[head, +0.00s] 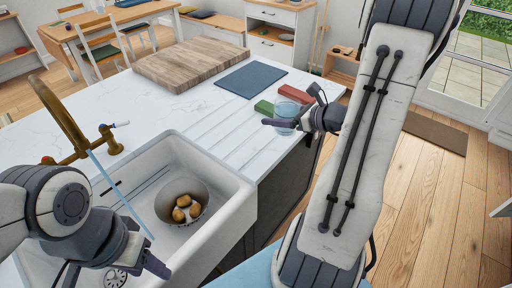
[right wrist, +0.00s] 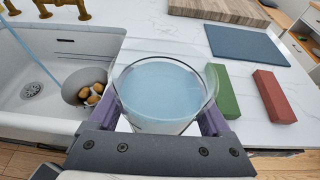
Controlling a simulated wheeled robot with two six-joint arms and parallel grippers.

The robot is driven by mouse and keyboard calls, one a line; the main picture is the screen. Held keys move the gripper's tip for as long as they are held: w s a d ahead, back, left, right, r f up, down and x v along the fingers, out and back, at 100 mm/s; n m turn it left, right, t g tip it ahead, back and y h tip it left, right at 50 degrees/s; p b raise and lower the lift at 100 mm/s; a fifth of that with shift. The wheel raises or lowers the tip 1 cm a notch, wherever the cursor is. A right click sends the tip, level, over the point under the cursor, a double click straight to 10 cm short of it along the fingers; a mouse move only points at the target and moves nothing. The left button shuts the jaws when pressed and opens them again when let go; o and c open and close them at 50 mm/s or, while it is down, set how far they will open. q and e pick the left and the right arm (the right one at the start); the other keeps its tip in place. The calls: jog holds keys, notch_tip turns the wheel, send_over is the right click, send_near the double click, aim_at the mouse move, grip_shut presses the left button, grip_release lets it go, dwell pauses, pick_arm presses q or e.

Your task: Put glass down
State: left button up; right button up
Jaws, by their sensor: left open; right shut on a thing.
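A clear glass (head: 285,116) holding pale blue liquid is at the right end of the counter, near its front edge. It also fills the middle of the right wrist view (right wrist: 165,92), upright. My right gripper (head: 290,122) is shut on the glass, with a purple finger on each side of it. Whether the glass base touches the counter (right wrist: 190,40) is hidden. My left gripper (head: 112,268) is open and empty over the front of the white sink (head: 244,208).
A green block (right wrist: 222,92) and a red block (right wrist: 273,97) lie right of the glass. A blue mat (head: 250,80) and a wooden board (head: 190,63) lie behind.

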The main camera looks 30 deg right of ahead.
jog(key=shift+d, duration=0.25)
jog(key=shift+w+a+f, duration=0.15)
jog(key=shift+w, duration=0.15)
jog(key=x, duration=0.4)
jog(key=f+p+x, duration=0.1)
jog(key=x, duration=0.3)
jog(key=p+x, duration=0.1)
jog(key=x, duration=0.3)
jog(key=shift+s+f, duration=0.35)
jog(key=shift+f+p, duration=0.65)
jog(key=shift+f, duration=1.45)
jog(key=shift+f+b, duration=0.15)
jog(key=shift+b, duration=0.15)
jog(key=o, duration=1.4)
jog(key=shift+c, duration=0.2)
